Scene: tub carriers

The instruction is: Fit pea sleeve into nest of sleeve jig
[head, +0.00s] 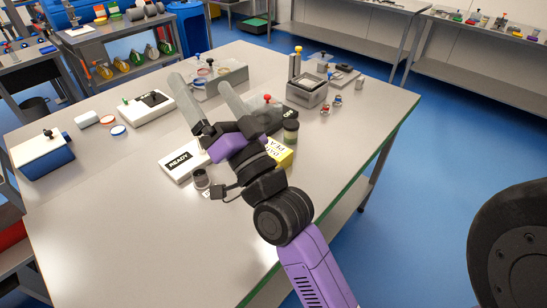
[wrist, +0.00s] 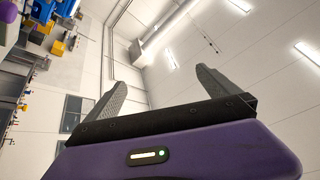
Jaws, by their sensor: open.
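My gripper (head: 199,82) is open, its two grey fingers spread apart above the middle of the table. It also shows in the wrist view (wrist: 161,77), with nothing between the fingers. I cannot tell for certain which thing is the pea sleeve or which is the sleeve jig. A grey open-topped box (head: 306,94) with a yellow-knobbed upright behind it stands right of the gripper. A white block (head: 135,116) with a black piece on top and a green knob stands left of it.
A blue box (head: 44,163) stands at the table's left, with lids (head: 117,130) nearby. The table's front left (head: 110,230) is clear.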

